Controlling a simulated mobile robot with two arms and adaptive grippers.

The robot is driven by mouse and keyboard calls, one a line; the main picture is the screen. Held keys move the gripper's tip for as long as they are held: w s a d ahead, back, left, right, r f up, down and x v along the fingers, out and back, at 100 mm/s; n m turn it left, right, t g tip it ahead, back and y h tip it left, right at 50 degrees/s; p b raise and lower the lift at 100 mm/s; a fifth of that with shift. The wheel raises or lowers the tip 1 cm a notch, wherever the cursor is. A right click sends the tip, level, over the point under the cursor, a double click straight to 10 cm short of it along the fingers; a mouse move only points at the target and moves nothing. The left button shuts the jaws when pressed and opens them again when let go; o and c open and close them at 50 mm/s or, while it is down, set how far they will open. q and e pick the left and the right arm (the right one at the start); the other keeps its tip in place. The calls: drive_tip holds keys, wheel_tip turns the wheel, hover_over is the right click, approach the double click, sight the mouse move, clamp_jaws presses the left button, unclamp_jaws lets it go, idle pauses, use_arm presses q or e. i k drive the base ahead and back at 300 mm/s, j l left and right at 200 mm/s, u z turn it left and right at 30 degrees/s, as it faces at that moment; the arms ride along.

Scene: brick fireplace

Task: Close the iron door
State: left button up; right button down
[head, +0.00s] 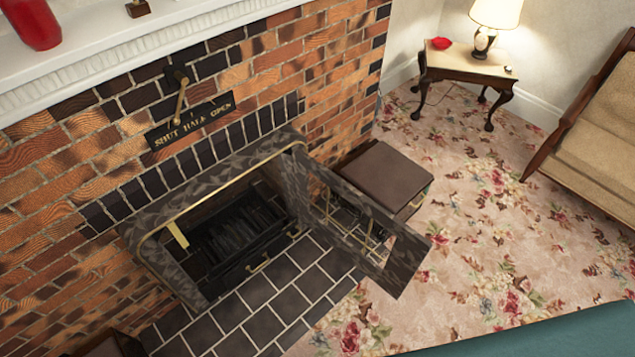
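The iron door (405,265) is a dark mottled panel with a see-through middle and thin brass-coloured bars. It stands open, swung out from the right side of the fireplace opening (215,170) over the hearth and carpet edge. The opening has a dark mottled surround with a brass trim. Inside it sits a dark grate (240,235), and a brass handle (258,265) shows at its front. Neither of my grippers is in view.
A brown-topped box (385,175) stands right behind the door. Black hearth tiles (265,325) lie in front of the opening. A lever (180,100) sits above a "SHUT HALF OPEN" plate (190,123). A teal surface (540,335) fills the bottom right. Floral carpet (480,200) is clear.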

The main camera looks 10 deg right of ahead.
sight(403, 256)
drive_tip(key=i+l+u, duration=0.1)
drive_tip(key=l+u, duration=0.25)
drive_tip(key=l, duration=0.45)
drive_tip(key=l+u, duration=0.35)
drive_tip(key=l, duration=0.5)
drive_tip(key=l+u, duration=0.25)
drive_tip(key=l, duration=0.2)
drive_tip(key=l+u, duration=0.2)
drive_tip(key=l, duration=0.3)
drive_tip(key=l+u, duration=0.25)
drive_tip(key=l, duration=0.2)
drive_tip(key=l+u, duration=0.25)
drive_tip(key=l, duration=0.2)
drive_tip(key=k+l+u, duration=0.2)
drive_tip(key=l, duration=0.25)
drive_tip(key=k+l+u, duration=0.1)
drive_tip(key=l+u, duration=0.15)
drive_tip(key=l, duration=0.15)
